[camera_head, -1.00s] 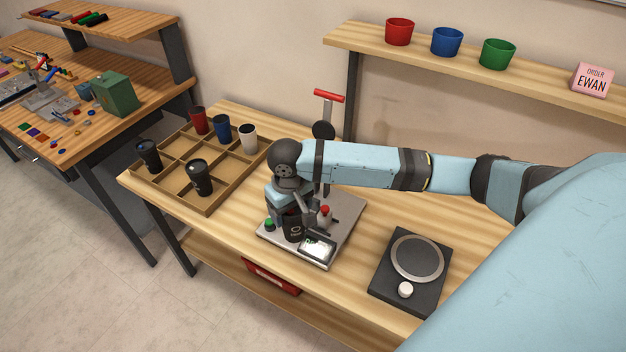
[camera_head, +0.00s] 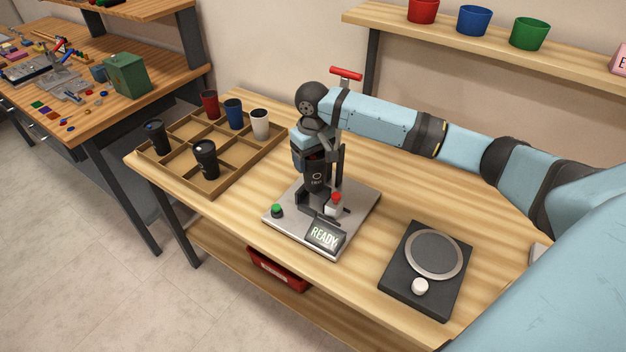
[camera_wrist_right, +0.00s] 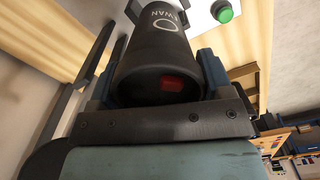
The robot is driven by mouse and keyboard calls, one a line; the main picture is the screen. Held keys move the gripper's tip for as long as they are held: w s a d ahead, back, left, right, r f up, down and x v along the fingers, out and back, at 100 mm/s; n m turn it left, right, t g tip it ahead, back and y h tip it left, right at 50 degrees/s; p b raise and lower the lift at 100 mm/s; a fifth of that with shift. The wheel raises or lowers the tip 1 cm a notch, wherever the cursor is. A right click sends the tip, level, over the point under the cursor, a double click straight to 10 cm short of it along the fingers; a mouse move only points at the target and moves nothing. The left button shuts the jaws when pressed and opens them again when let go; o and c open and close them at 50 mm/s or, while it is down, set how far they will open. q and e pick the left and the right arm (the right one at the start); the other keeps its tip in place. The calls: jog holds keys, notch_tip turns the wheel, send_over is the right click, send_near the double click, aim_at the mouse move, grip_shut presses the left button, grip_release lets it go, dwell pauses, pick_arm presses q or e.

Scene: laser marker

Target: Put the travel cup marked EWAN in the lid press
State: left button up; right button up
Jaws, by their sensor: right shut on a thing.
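The black travel cup (camera_head: 316,180) is upright in my right gripper (camera_head: 316,158), just above the dark cradle of a metal-plated machine (camera_head: 357,206). In the right wrist view the cup (camera_wrist_right: 160,55) carries a white ring and the name EWAN, and its near end shows a red patch. The gripper fingers (camera_wrist_right: 158,80) are closed on both its sides. A post with a red T-handle (camera_head: 346,74) rises behind my arm; it looks like the lid press, and its lower part is hidden. My left gripper is not in view.
The plate has a green button (camera_head: 277,210), a red button (camera_head: 336,198) and a READY display (camera_head: 324,236). A divided wooden tray (camera_head: 213,188) holds several other cups. A black device with a round disc (camera_head: 426,270) stands at the right. Bare tabletop lies between.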

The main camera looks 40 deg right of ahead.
aim_at(313, 179)
notch_tip(313, 179, down, 7)
jog(key=shift+f, duration=0.15)
dwell(0.4)
jog(key=o, duration=0.7)
jog(key=shift+f, duration=0.1)
jog(key=shift+c, duration=0.2)
jog(key=shift+r, duration=0.25)
notch_tip(313, 179, up, 12)
jog(key=shift+f, duration=0.1)
